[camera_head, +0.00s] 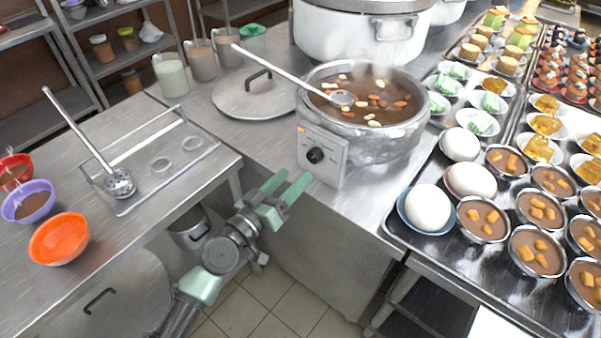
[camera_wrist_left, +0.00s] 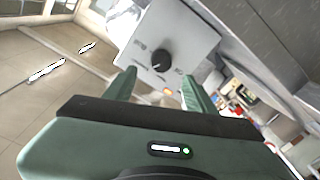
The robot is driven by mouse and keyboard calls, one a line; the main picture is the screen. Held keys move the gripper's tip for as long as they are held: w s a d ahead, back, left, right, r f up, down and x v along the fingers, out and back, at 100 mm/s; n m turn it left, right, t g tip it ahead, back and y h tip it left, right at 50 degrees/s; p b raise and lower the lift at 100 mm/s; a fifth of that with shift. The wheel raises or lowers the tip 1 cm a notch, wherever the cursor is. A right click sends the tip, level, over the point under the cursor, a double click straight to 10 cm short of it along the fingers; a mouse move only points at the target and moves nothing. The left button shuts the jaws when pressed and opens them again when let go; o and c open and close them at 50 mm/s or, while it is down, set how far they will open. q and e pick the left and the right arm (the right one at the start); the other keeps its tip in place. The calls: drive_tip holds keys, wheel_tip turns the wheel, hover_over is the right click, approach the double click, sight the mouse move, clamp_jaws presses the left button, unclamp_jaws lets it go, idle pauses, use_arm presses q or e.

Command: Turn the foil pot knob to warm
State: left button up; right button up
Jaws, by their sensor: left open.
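The foil pot (camera_head: 372,140) is wrapped in crinkled foil and holds a brown soup with nuts and a ladle. Its control box (camera_head: 331,157) faces the front and carries a black knob (camera_head: 315,155). In the left wrist view the knob (camera_wrist_left: 161,60) sits on the pale panel (camera_wrist_left: 172,35), beyond the fingertips and between them. An orange light (camera_wrist_left: 168,91) is on the panel. The panel's markings are too small to read. My left gripper (camera_head: 288,186) is open and empty, just below and in front of the box, apart from the knob. My right gripper is not in view.
A flat lid (camera_head: 255,94) lies left of the pot. A large white stockpot (camera_head: 362,30) stands behind. Trays of bowls and desserts fill the right, with a white bun (camera_head: 428,208) nearest. A left counter holds an orange bowl (camera_head: 59,239).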

sight(311, 158)
use_arm(q)
drive_tip(key=x, duration=0.7)
drive_tip(key=shift+w+d+p, duration=0.15)
drive_tip(key=shift+w+p, duration=0.15)
drive_tip(key=shift+p, duration=0.05)
clamp_jaws()
